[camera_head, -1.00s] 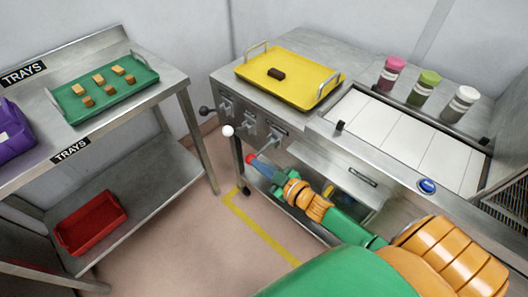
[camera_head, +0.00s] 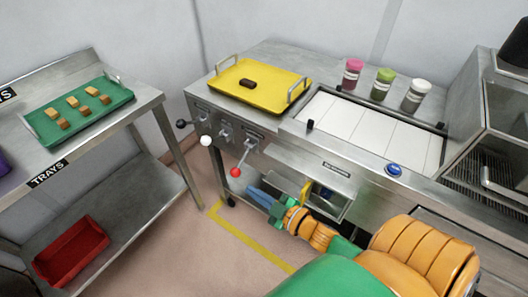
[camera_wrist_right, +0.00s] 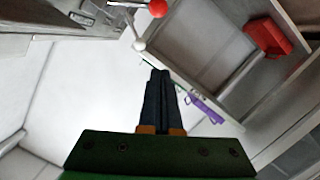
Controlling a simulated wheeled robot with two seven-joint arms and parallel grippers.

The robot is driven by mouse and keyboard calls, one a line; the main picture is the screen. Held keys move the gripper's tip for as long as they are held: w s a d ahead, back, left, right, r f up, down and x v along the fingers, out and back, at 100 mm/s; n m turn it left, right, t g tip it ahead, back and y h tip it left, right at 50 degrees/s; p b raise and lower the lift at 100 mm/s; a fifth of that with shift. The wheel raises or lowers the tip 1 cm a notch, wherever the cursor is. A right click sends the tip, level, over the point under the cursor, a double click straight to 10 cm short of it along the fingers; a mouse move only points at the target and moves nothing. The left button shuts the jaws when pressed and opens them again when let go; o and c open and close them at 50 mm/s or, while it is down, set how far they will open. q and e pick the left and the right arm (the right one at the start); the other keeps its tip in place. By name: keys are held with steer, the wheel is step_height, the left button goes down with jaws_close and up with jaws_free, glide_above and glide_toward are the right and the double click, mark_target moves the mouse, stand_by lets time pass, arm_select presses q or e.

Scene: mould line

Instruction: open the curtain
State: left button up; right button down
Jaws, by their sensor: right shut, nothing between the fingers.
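I cannot make out a curtain in either view. The machine's front panel carries three levers with a black knob (camera_head: 181,124), a white knob (camera_head: 206,141) and a red knob (camera_head: 235,172). The red-knobbed lever slants down and out; the white-knobbed one sits higher. My right gripper (camera_head: 255,193) is shut and empty, just below and right of the red knob, apart from it. The wrist view shows its closed fingers (camera_wrist_right: 160,80), with the red knob (camera_wrist_right: 157,8) and white knob (camera_wrist_right: 139,45) beyond. My left gripper is out of view.
A yellow tray (camera_head: 226,88) with a dark block sits on the machine. Beside it are white panels (camera_head: 365,130), several bottles and a blue button (camera_head: 394,170). An open hatch (camera_head: 330,190) is near my right arm. A rack at left holds a green tray (camera_head: 115,101) and red tray (camera_head: 72,255).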

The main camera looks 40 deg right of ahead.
steer(key=v, duration=0.3)
steer(key=shift+d+f, duration=0.15)
steer(key=shift+w+d+f, duration=0.1)
steer(key=shift+f, duration=0.05)
